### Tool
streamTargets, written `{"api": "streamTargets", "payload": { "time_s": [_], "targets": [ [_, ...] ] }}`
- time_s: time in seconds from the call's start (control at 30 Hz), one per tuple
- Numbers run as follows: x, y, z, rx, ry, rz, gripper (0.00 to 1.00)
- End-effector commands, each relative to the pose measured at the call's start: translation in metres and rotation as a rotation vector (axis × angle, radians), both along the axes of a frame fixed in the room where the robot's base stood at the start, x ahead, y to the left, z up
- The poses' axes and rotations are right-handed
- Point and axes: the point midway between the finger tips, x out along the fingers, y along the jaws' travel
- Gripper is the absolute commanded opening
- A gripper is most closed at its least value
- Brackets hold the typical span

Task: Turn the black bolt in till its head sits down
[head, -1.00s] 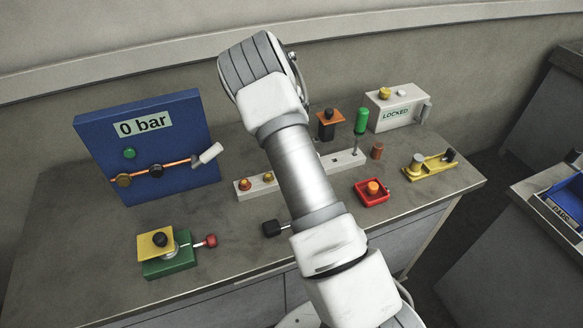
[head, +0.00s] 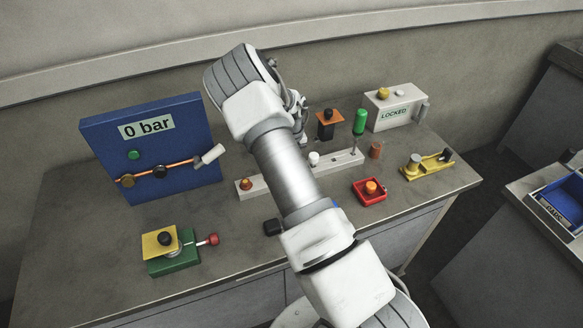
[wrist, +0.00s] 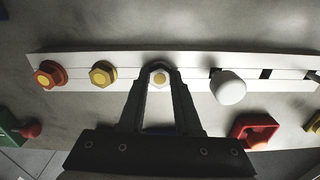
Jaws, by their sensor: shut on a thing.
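The white rail (head: 258,188) lies across the bench and carries several fittings. My gripper (wrist: 160,82) is over the rail in the wrist view, its two dark fingers closed on either side of a hexagonal head (wrist: 160,76). In the head view my arm hides the fingertips and the held head.
On the rail, a red-based fitting (wrist: 50,74) and a yellow hex fitting (wrist: 103,74) sit left of my gripper; a white knob (wrist: 228,87) sits right. A red tray (head: 371,191), a green-handled tool (head: 360,122) and a blue gauge panel (head: 100,150) stand nearby.

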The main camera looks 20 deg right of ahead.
Motion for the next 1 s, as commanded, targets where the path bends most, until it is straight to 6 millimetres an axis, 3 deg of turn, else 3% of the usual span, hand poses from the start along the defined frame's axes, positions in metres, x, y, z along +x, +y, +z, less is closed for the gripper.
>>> {"api": "streamTargets", "payload": {
  "time_s": [0.2,0.63,1.0],
  "targets": [
    [-0.0012,0.0,-0.0001,0.0,0.003,-0.239,0.0],
    [-0.0013,-0.0002,-0.0009,0.0,0.004,-0.306,0.0],
    [-0.0049,-0.0008,0.0005,-0.007,0.015,-0.646,0.0]
  ]
}}
